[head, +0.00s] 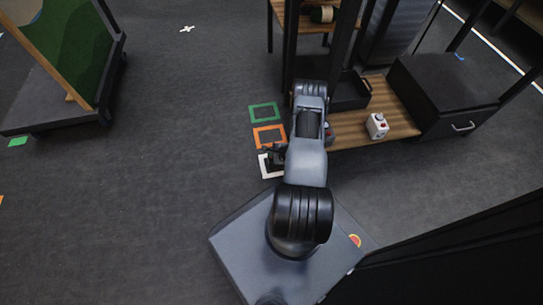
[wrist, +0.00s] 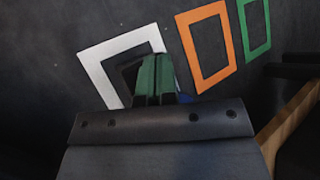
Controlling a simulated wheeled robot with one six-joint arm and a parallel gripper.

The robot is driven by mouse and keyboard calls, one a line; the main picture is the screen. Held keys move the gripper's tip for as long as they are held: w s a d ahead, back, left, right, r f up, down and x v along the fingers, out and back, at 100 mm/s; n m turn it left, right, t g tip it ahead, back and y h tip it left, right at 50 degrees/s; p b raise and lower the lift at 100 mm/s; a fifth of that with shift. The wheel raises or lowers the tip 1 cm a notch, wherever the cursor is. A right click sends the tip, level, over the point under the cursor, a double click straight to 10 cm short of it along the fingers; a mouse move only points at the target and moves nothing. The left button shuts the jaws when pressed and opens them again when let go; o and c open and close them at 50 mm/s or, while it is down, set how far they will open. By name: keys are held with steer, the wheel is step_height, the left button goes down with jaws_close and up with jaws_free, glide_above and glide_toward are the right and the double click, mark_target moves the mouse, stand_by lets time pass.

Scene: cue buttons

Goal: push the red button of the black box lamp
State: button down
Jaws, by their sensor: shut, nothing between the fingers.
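My gripper (head: 274,153) is at the end of my arm, low beside the wooden shelf and over the white square outline on the floor. In the wrist view its green-padded fingers (wrist: 156,78) are shut together with nothing between them. I cannot clearly make out the black box lamp or its red button; a small dark item (head: 329,131) with a hint of red shows at the shelf's left end, mostly hidden behind my arm. A white box with a red button (head: 377,126) stands upright on the shelf, to the right of my arm.
White (head: 265,172), orange (head: 257,138) and green (head: 252,114) square outlines lie in a row on the dark floor. A black drawer unit (head: 440,95) borders the wooden shelf (head: 350,133) on the right, and a black tray (head: 350,97) sits behind.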

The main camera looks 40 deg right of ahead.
steer(key=shift+f, duration=0.2)
steer(key=shift+r, duration=0.15)
steer(key=shift+r+p, duration=0.5)
steer(key=shift+r, duration=0.2)
step_height(320, 180, up, 6)
steer(key=p, duration=0.4)
stand_by(0.3)
stand_by(0.4)
